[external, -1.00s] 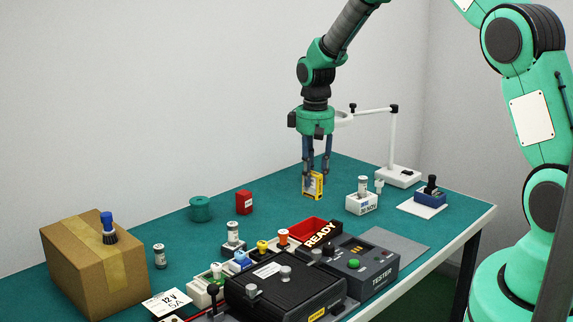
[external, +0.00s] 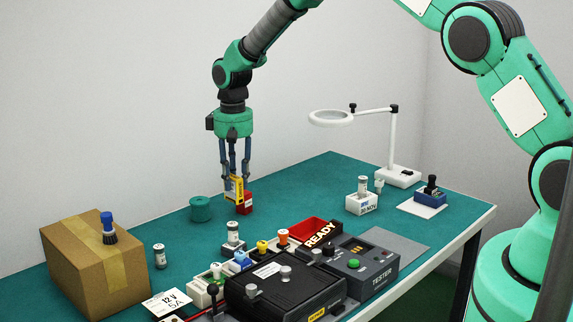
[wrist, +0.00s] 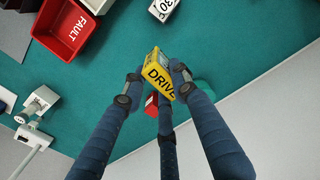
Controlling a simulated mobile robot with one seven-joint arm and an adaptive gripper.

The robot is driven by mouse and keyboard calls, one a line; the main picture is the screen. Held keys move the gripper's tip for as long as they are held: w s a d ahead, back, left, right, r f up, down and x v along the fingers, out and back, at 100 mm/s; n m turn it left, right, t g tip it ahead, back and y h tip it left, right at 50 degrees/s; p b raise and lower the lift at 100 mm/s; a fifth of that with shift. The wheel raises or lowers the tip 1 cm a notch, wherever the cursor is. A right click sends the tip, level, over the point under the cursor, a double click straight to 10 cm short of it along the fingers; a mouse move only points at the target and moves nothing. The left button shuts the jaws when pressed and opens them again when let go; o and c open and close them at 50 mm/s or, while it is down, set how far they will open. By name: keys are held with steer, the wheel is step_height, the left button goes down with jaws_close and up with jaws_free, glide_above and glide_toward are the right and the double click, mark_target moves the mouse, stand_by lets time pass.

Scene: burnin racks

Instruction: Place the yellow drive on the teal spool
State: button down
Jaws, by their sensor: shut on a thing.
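The yellow drive (external: 235,188) is held upright in my gripper (external: 234,178), which is shut on it above the table. The word DRIVE shows on it in the wrist view (wrist: 160,75). The teal spool (external: 201,209) stands on the table to the left of the drive in the external view. In the wrist view a teal round shape, likely the spool (wrist: 205,88), is partly hidden behind a finger. A red block (external: 246,203) lies behind or below the drive, partly covered by it in the external view.
A cardboard box (external: 95,265) with a blue-topped item stands at the left. A black tester unit (external: 365,268), a red bin (external: 305,231) and several small parts fill the front. A magnifier lamp (external: 392,140) stands at the back right. The teal table (external: 300,190) is clear at mid-back.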

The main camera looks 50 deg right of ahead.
steer(key=shift+w, duration=0.15)
steer(key=p, duration=0.2)
glide_above(201, 200)
steer(key=shift+w+f, duration=0.1)
steer(key=shift+f, duration=0.65)
stand_by(0.4)
steer(key=shift+f, duration=1.75)
steer(key=shift+f, duration=0.15)
steer(key=c, duration=1.4)
jaws_free()
steer(key=shift+o, duration=0.2)
step_height(201, 200, up, 12)
steer(key=b, duration=0.1)
